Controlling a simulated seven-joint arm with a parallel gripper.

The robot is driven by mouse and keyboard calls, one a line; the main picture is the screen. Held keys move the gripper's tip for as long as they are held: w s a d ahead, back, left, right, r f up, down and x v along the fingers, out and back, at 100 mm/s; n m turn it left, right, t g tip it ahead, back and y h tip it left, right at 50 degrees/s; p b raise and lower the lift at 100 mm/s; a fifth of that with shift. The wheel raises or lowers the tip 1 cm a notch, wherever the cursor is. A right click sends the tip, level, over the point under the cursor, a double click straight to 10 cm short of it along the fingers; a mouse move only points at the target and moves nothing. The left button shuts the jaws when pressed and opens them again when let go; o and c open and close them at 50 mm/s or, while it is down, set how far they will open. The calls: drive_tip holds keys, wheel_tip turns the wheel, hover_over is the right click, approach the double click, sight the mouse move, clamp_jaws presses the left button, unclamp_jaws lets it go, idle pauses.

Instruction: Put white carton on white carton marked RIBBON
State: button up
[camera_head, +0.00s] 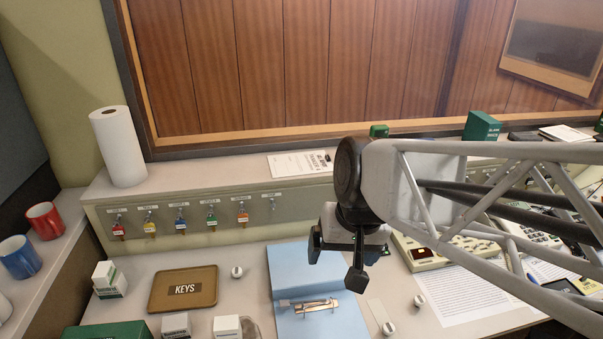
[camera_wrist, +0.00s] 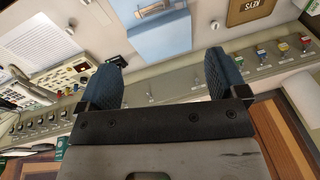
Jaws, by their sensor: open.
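White cartons with dark green bands stand at the lower left of the head view: two close together, a back one (camera_head: 103,270) and a front one (camera_head: 112,288). I cannot tell whether one rests on the other. Another white carton (camera_head: 176,325) and a further one (camera_head: 227,327) are near the bottom edge, partly cut off. Their print is too small to read, so I cannot tell which is marked RIBBON. My gripper (camera_head: 336,262) is open and empty, above the blue folder and right of all the cartons. Its two fingers also show apart in the wrist view (camera_wrist: 163,78), with no carton between them.
A brown KEYS tray (camera_head: 184,307) lies between the cartons and the blue folder (camera_head: 290,262). A dark green box (camera_head: 108,331) is at the bottom edge. A row of hanging keys (camera_head: 181,224) lines the ledge behind. Small white knobs sit on the desk.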

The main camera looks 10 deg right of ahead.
drive_tip(key=shift+n+h, duration=0.6)
drive_tip(key=shift+h, duration=0.3)
drive_tip(key=s+d, duration=0.4)
drive_tip(key=shift+s, duration=0.1)
